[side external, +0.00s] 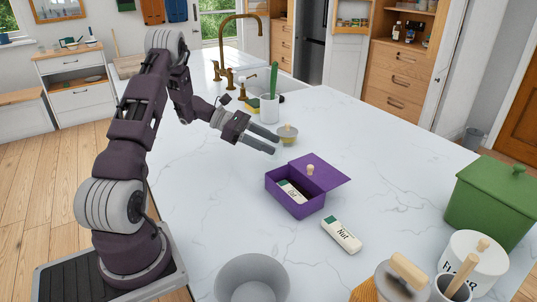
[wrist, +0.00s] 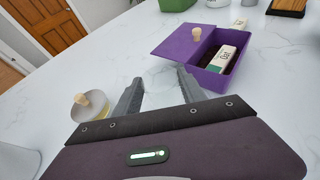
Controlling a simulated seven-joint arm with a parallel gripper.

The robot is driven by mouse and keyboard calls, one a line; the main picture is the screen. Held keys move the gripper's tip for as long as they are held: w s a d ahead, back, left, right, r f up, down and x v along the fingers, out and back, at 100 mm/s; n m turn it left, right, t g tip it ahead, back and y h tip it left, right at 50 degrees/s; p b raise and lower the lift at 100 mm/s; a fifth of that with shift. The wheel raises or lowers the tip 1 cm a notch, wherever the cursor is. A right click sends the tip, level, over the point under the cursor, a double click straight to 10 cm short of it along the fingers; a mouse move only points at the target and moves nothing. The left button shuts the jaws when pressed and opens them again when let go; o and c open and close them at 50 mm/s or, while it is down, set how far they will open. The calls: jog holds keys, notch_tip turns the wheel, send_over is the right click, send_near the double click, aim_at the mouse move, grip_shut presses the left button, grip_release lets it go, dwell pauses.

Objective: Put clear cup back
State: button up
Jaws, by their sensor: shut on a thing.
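My gripper (side external: 276,145) reaches over the white marble counter, between a small lidded pot and a purple box. In the wrist view my gripper (wrist: 160,76) has its two fingers apart, shut on the clear cup. The cup is see-through and its outline is very faint between the fingers; I cannot make out its rim or base. A white eraser-like block marked "Oat" (wrist: 226,57) lies inside the box.
A small pot with a yellow band and knobbed lid (side external: 287,133) stands close beside my gripper. A white block marked "Nut" (side external: 341,235) lies near the box. A green canister (side external: 488,205) and white jar (side external: 474,262) stand right.

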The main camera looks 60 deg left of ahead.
notch_tip(320, 180, down, 3)
jog(key=shift+f, duration=0.15)
jog(key=o, duration=1.5)
